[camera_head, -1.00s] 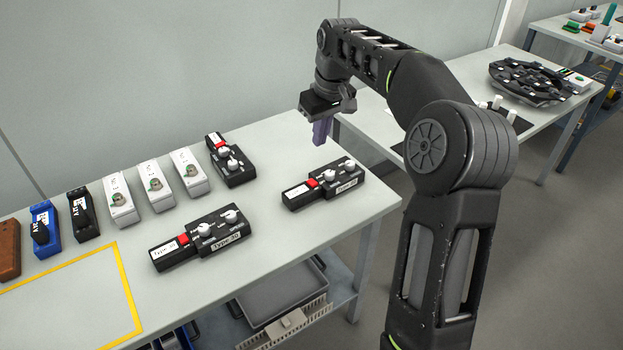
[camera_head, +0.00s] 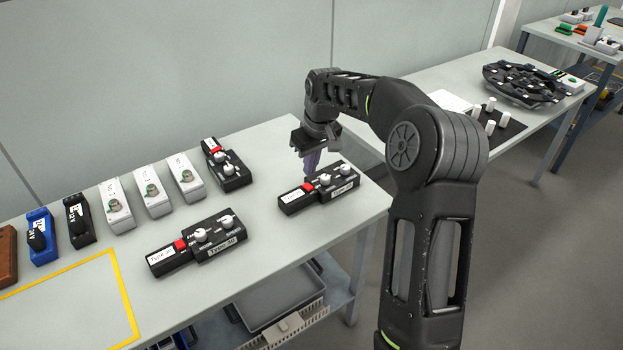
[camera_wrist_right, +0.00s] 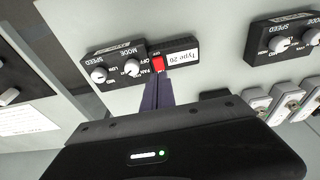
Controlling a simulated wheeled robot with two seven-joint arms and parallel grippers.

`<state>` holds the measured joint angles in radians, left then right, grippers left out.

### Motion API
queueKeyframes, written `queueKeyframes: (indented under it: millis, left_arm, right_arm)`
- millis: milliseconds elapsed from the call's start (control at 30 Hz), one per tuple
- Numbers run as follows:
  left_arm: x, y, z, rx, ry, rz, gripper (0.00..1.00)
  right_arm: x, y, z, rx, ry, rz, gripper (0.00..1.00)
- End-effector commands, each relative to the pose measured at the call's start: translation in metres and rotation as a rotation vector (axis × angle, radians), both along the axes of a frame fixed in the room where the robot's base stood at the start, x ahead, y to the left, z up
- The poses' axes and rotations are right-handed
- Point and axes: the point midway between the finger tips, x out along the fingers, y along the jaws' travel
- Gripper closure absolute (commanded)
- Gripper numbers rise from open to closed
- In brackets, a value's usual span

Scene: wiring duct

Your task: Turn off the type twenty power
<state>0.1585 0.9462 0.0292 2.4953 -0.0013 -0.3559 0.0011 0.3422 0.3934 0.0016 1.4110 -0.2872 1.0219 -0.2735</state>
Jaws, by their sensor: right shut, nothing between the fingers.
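The type twenty box (camera_head: 340,186) is a black controller with two white knobs and a red power switch (camera_head: 308,187), near the right end of the table. In the right wrist view its label (camera_wrist_right: 182,57) reads Type 20, and the red switch (camera_wrist_right: 158,63) sits between label and MODE knob. My right gripper (camera_head: 311,173) is shut and empty, its purple fingers pointing down just above the red switch. In the right wrist view the fingertips (camera_wrist_right: 157,82) appear right beside the switch; I cannot tell whether they touch. My left gripper is not in view.
A similar box labelled Type 30 (camera_head: 216,235) lies to the front left, and another black box (camera_head: 229,168) lies behind. White switch boxes (camera_head: 152,190), a black one (camera_head: 80,220) and a blue one (camera_head: 41,236) stand left. A wall runs behind the table.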

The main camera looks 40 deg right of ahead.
Motion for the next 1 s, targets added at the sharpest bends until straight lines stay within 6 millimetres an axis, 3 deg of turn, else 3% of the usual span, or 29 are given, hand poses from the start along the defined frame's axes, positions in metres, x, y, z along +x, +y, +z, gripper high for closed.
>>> queueKeyframes:
  millis: [100,300,733,867,1000]
  left_arm:
    - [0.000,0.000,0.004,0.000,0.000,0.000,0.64]
    - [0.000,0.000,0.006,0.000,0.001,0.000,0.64]
    - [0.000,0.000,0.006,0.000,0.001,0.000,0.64]
    - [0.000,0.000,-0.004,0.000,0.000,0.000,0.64]
    - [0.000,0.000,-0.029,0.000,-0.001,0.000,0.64]
  right_arm:
    - [-0.001,0.000,-0.021,0.001,0.004,-0.001,1.00]
    - [-0.004,0.000,-0.042,0.000,0.001,-0.001,1.00]
    - [-0.005,0.000,-0.048,0.000,-0.001,0.000,1.00]
    - [-0.005,-0.001,-0.052,0.000,-0.021,-0.001,1.00]
    - [-0.006,-0.001,-0.063,0.001,-0.078,0.000,1.00]
